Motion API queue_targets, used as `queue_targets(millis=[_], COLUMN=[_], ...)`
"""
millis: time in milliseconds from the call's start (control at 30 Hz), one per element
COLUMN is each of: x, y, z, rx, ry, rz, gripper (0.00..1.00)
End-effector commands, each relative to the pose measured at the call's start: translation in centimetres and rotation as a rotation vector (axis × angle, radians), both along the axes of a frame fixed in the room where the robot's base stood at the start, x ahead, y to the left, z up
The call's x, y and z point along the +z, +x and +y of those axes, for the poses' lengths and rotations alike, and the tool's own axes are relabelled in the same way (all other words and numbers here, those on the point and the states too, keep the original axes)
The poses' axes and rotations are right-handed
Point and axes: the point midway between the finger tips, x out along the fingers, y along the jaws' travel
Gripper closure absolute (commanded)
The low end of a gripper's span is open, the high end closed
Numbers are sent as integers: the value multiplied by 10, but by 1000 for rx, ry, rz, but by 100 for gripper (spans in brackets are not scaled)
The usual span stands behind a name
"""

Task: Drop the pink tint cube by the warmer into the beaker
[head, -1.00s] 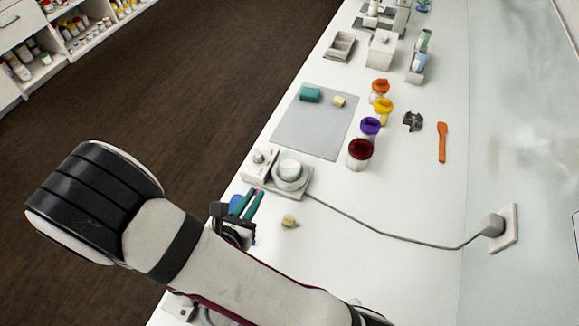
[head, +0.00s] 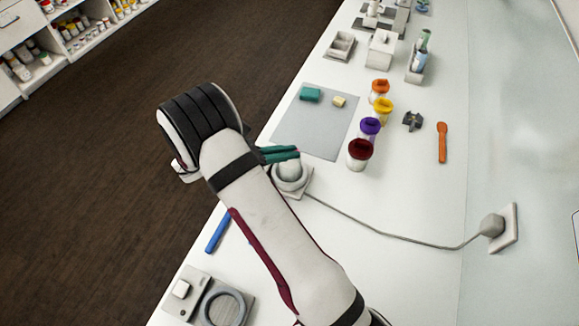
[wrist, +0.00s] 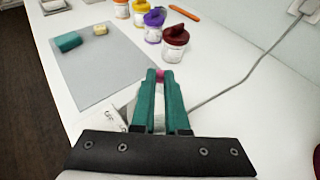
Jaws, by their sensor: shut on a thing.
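My gripper (head: 296,153) has green fingers and is at the warmer, its tips over the beaker in the head view. In the wrist view my gripper (wrist: 160,74) is shut on a small pink cube (wrist: 160,77), which shows between the fingertips. The whitish beaker (head: 290,174) stands on the warmer (head: 306,187), partly covered by my fingers and arm. In the wrist view the fingers hide most of the beaker and warmer. I cannot tell the exact height of the cube above the beaker.
A grey mat (head: 296,132) holds a teal block (head: 310,94) and a cream block (head: 339,101). Lidded jars, including a dark red one (head: 360,154), stand right of it. A cable (head: 385,233) runs to the wall plug. A blue stick (head: 217,233) lies near the front edge.

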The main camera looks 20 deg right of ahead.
Motion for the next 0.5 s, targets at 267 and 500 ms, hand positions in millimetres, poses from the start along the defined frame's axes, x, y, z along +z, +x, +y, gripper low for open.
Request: queue_targets(millis=[267, 500], x=[-10, -10], y=[0, 0], z=[0, 0], rx=[2, 3], ry=[0, 0], rz=[0, 0], gripper=[100, 63])
